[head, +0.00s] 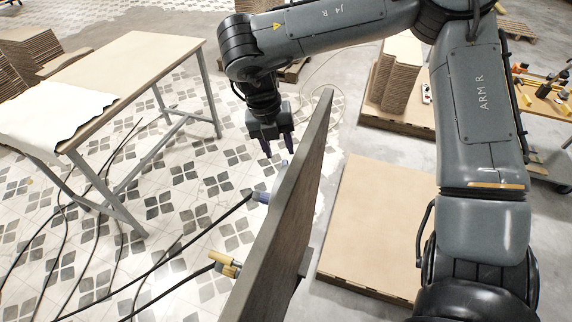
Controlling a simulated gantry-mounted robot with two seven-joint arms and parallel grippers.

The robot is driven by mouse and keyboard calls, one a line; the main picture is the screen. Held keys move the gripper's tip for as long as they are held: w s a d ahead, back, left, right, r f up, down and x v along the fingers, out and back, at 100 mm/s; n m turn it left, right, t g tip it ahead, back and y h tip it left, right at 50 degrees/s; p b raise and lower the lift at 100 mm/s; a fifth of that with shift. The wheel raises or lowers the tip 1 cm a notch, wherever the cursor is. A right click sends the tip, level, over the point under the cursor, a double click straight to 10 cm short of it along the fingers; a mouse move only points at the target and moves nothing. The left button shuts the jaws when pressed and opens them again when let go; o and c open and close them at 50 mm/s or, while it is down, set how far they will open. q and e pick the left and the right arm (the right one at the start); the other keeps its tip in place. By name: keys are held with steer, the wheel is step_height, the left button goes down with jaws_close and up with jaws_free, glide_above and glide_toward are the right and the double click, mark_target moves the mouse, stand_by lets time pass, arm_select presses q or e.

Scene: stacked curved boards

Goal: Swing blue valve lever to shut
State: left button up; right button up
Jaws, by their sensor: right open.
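A blue valve lever (261,197) shows on the left face of an upright board (290,200), at the end of a black hose. It is small, and its exact angle is hard to tell. My right gripper (278,151) points down just above and beyond the lever, on the same side of the board. Its two dark fingers are apart with nothing between them, and it does not appear to touch the lever. A pale grey-blue part beside the board, just under the fingers, is partly hidden. My left gripper is not in view.
A yellow valve fitting (224,261) with another hose sits nearer on the board. A wooden table (140,60) stands at left, with cables on the tiled floor. A low cardboard-topped pallet (375,225) lies right of the board. Stacked boards (399,75) stand behind.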

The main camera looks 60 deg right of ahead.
mark_target(284, 164)
steer(key=f, duration=0.4)
steer(key=s+f+b, duration=0.1)
steer(key=f, duration=0.1)
steer(key=shift+d+f, duration=0.15)
steer(key=shift+d, duration=0.1)
jaws_close()
